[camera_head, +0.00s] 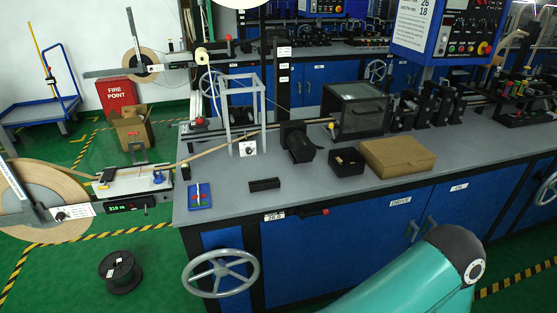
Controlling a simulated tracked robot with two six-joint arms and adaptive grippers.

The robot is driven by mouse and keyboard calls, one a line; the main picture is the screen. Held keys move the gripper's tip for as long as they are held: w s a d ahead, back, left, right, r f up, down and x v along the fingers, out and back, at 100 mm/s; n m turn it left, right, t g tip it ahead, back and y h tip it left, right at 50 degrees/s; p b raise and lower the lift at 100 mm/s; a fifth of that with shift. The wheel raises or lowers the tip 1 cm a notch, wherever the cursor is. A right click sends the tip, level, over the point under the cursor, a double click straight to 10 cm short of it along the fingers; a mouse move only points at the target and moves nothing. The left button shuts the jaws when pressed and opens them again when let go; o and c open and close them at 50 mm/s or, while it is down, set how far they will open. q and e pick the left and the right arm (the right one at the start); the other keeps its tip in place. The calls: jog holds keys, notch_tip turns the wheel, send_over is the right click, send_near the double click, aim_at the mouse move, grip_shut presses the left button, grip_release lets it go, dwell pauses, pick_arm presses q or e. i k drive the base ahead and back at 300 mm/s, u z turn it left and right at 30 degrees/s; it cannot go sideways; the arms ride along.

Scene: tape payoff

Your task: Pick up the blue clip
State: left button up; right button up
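A small blue object (158,177), which looks like the blue clip, sits on a white platform (130,186) beside the large tape reel at the left. It is too small to make out its shape. A blue tray (207,205) with a few small items lies on the near left corner of the grey bench. Neither of my grippers is in view. A teal link of my own arm shows at the bottom right, well away from the blue object.
The grey bench (225,196) carries a black block (264,184), an open dark box (346,162) and a brown carton (398,156). A handwheel (221,273) juts from its front. A large tape reel (45,200) stands at the left, with a black spool (120,271) on the floor.

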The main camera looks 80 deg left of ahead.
aim_at(159, 179)
jog(key=z, duration=1.7)
jog(key=i, duration=0.1)
jog(key=u, duration=2.55)
jog(key=i, duration=0.2)
jog(key=u, duration=1.85)
jog(key=i, duration=0.2)
jog(key=u, duration=1.55)
jog(key=k, duration=0.45)
jog(key=u, duration=0.4)
jog(key=i, duration=1.85)
jog(key=z, duration=0.45)
